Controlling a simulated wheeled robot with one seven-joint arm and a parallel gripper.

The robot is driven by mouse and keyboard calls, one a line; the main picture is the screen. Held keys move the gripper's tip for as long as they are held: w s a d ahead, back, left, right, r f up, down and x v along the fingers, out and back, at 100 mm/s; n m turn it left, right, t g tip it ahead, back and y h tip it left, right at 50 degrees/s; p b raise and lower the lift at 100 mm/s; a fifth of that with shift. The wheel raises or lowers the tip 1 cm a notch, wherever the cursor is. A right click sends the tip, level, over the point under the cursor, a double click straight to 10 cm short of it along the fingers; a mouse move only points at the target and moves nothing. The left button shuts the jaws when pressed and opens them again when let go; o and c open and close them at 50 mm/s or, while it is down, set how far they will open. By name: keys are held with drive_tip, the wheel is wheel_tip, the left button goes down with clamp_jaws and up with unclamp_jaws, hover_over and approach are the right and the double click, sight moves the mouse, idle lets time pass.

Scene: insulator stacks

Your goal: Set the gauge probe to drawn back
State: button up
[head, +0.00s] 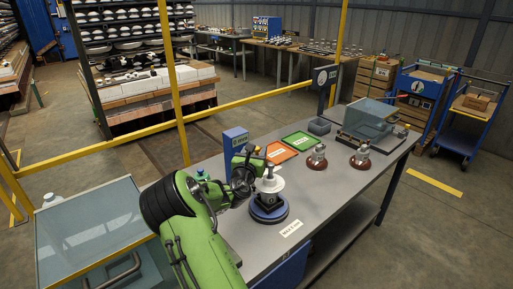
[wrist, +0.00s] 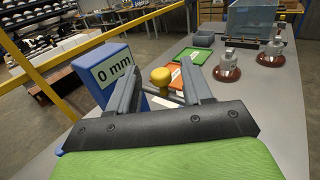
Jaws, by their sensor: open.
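The gauge is a blue upright box (wrist: 106,76) with a "0 mm" label, left of my gripper in the wrist view. It also stands in the head view (head: 235,140), behind the end of my arm. A yellow round knob (wrist: 160,76) on the gauge probe shows between my fingers in the wrist view. My gripper (wrist: 162,88) is open, one finger on each side of the knob in the picture. I see no contact; how deep the knob lies between the fingers I cannot tell. The probe's shaft is mostly hidden by my gripper.
A white insulator (head: 270,184) stands on a round blue base (head: 269,210) close by my gripper. Orange (head: 278,152) and green (head: 300,140) trays lie behind. Two metal-capped brown insulators (head: 316,158) (head: 361,157) stand right. The grey table (head: 335,198) is clear in front of them.

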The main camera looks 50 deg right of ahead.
drive_tip(key=shift+x, duration=1.15)
clamp_jaws()
